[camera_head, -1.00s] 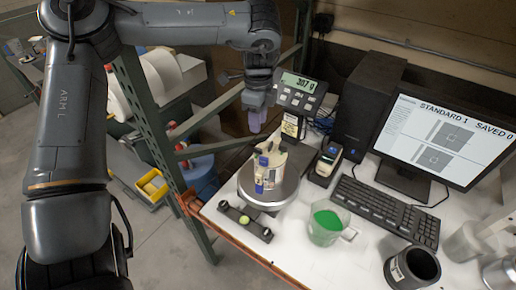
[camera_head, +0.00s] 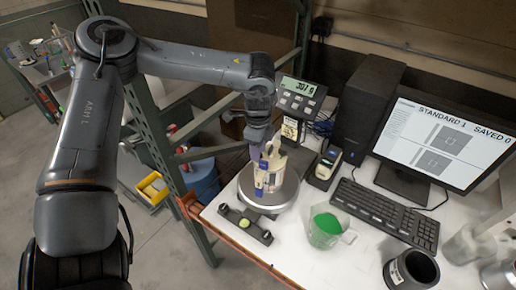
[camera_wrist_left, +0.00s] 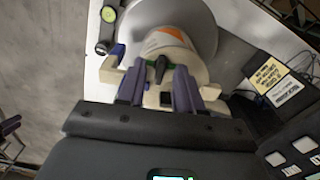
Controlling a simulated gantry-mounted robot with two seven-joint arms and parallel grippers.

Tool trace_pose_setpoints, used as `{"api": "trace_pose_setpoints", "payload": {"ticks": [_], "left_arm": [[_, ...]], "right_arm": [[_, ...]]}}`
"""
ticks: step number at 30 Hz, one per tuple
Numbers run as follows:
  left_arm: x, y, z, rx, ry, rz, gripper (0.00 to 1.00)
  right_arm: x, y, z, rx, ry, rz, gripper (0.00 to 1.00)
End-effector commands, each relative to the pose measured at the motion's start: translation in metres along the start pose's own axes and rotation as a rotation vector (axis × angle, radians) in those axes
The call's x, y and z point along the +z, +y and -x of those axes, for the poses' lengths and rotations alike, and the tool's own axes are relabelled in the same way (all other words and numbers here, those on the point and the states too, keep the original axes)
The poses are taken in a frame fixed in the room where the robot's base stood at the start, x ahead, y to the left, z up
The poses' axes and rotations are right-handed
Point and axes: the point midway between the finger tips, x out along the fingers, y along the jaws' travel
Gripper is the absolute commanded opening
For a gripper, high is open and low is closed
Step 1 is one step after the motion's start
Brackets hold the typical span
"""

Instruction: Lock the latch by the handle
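A cream container (camera_head: 273,172) with blue clips (camera_head: 260,191) stands upright on the round scale plate (camera_head: 286,199). In the left wrist view the container (camera_wrist_left: 181,63) shows an orange label and a small dark tab (camera_wrist_left: 160,67), which may be the latch handle. My left gripper (camera_head: 257,151) is at the container's upper left side in the head view. In the left wrist view its two purple fingers (camera_wrist_left: 159,75) are apart, with the dark tab between their tips. I cannot tell whether they touch it. My right gripper is not in view.
The scale display (camera_head: 299,93) stands behind the plate. A cup of green colorant (camera_head: 325,225), a keyboard (camera_head: 385,213), a handheld device (camera_head: 325,164) and a monitor (camera_head: 440,140) are to the right. A small bar with a green level (camera_head: 244,223) lies in front. A green rack post is at left.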

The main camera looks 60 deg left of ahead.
Motion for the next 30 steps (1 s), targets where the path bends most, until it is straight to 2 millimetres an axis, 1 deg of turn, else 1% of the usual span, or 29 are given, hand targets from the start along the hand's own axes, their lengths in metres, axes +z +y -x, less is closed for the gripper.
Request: {"api": "trace_pose_setpoints", "payload": {"ticks": [4, 11, 23, 30], "left_arm": [[0.0001, 0.0, 0.0, 0.0, 0.0, 0.0, 0.35], [0.0002, 0.0, 0.0001, 0.0, -0.001, 0.0, 0.0], [0.0003, 0.0, -0.0002, 0.0, -0.001, -0.024, 0.0], [0.0002, -0.0002, -0.0005, -0.001, -0.002, -0.136, 0.0]], "right_arm": [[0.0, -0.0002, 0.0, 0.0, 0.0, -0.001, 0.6], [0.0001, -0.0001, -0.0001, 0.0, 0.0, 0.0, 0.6], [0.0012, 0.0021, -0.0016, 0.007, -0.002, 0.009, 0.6], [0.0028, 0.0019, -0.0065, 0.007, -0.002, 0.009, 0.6]]}}
